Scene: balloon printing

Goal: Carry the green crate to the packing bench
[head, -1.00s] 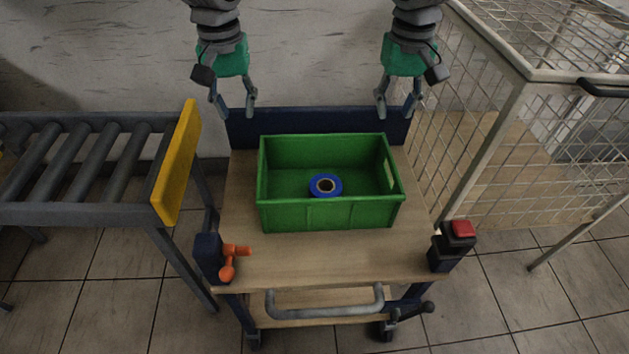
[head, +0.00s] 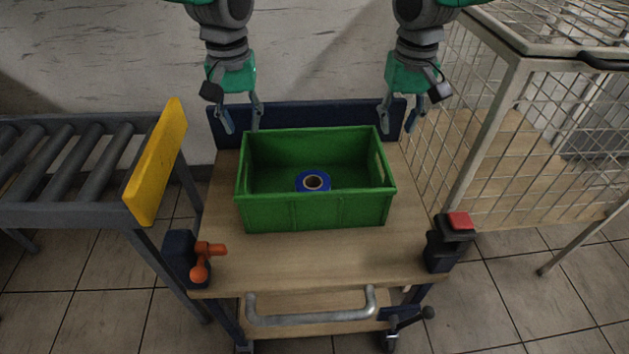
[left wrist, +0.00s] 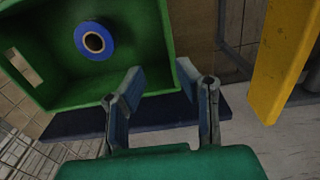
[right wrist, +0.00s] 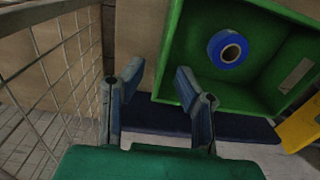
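The green crate (head: 315,212) sits upright on the wooden top of a small cart. A blue ring-shaped roll (head: 313,181) lies inside it; it also shows in the left wrist view (left wrist: 94,41) and in the right wrist view (right wrist: 228,48). My left gripper (head: 240,128) is open and empty above the crate's far left corner. My right gripper (head: 398,130) is open and empty above its far right corner. In both wrist views the fingers are apart with nothing between them. No packing bench can be made out for sure.
The cart top (head: 300,258) has free room in front of the crate. An orange-handled fitting (head: 205,258) and a red button box (head: 455,228) stand at its near corners. A roller conveyor (head: 70,165) with a yellow end plate (head: 155,165) is left; a mesh cage (head: 540,135) is right.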

